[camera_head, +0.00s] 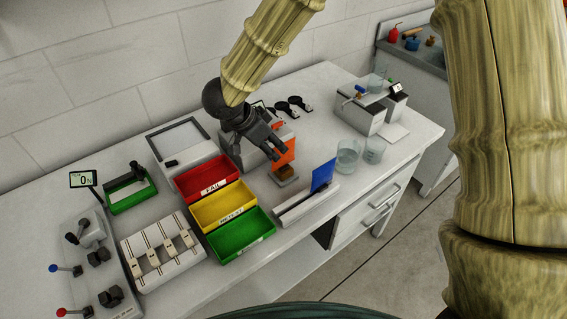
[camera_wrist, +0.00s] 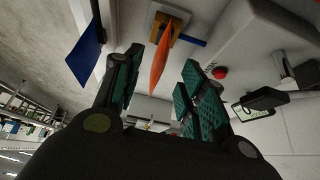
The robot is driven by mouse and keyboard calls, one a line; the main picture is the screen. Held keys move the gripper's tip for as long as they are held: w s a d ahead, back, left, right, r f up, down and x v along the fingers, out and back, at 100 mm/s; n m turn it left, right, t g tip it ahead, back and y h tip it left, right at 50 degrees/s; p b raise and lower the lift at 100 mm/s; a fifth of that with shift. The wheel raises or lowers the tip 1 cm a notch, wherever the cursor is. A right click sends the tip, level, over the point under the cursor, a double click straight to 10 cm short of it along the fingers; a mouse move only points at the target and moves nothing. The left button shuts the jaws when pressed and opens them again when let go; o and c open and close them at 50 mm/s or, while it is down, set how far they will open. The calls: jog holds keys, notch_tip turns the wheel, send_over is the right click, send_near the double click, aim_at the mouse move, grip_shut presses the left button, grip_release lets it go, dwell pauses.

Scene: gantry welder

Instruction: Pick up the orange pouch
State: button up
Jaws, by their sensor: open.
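In the wrist view the pouch (camera_wrist: 159,60) shows nearly edge-on as a thin orange shape. There, the two dark fingers of my gripper (camera_wrist: 160,68) are spread, with the pouch in the gap between them. I see clear gaps on both sides, and the fingers do not look closed on it.
Red (camera_head: 206,178), yellow (camera_head: 224,207) and green (camera_head: 240,235) bins stand left of the holder. A blue card (camera_head: 322,174) stands in a grey slotted block (camera_head: 306,205) in front. Glass beakers (camera_head: 347,156) stand to the right. The bench's front edge is close by.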

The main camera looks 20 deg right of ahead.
aim_at(283, 156)
jog(key=p+x, duration=0.1)
jog(key=x, duration=0.7)
jog(key=shift+w+d+p, duration=0.1)
jog(key=shift+d+p, duration=0.05)
jog(key=shift+p, duration=0.2)
jog(key=shift+r, duration=0.1)
jog(key=shift+c, duration=0.5)
grip_shut()
